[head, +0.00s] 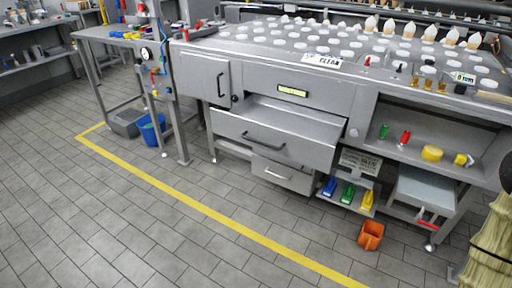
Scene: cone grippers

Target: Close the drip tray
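A wide grey metal drawer (272,137) with a dark bar handle (263,140) stands pulled out from the front of the machine, and its open top shows. It appears to be the drip tray, but I cannot read a label naming it. A smaller drawer (283,176) with a light handle sits lower, partly under the wide one; I cannot tell whether it is fully shut. My gripper is not in view.
The machine (340,90) carries white discs and cones on top. A blue bucket (152,131) stands under the side bench at left. An orange container (371,235) sits on the floor at right. A straw-coloured bundle (491,240) fills the right edge. The tiled floor in front is clear.

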